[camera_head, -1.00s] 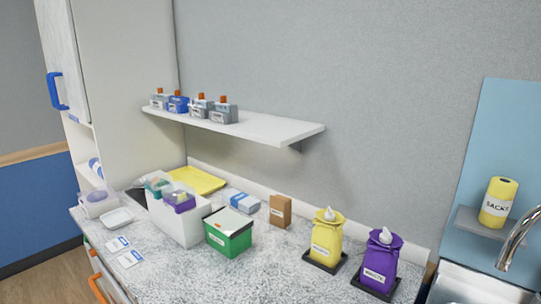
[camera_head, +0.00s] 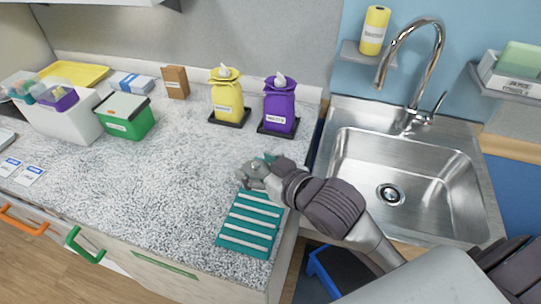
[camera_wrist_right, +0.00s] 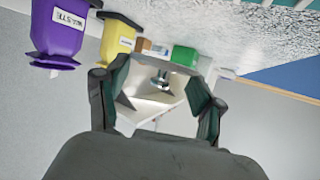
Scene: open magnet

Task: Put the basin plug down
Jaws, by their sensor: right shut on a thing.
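My right gripper (camera_head: 258,170) reaches in from the lower right, above the counter just behind the teal ribbed mat (camera_head: 262,211). In the right wrist view its two fingers (camera_wrist_right: 160,85) stand apart on either side of a small shiny metal piece, which looks like the basin plug (camera_wrist_right: 161,79). The gripper is shut on it. In the head view the plug is hard to tell from the grey fingertips. The mat lies at the counter's front right, with nothing seen on it. My left gripper is out of view.
The steel sink (camera_head: 391,170) with its tap (camera_head: 411,60) is at the right. Purple (camera_head: 280,105) and yellow (camera_head: 227,98) dispensers stand at the back. A green box (camera_head: 124,118) and white bin (camera_head: 62,125) stand left. The middle of the counter is clear.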

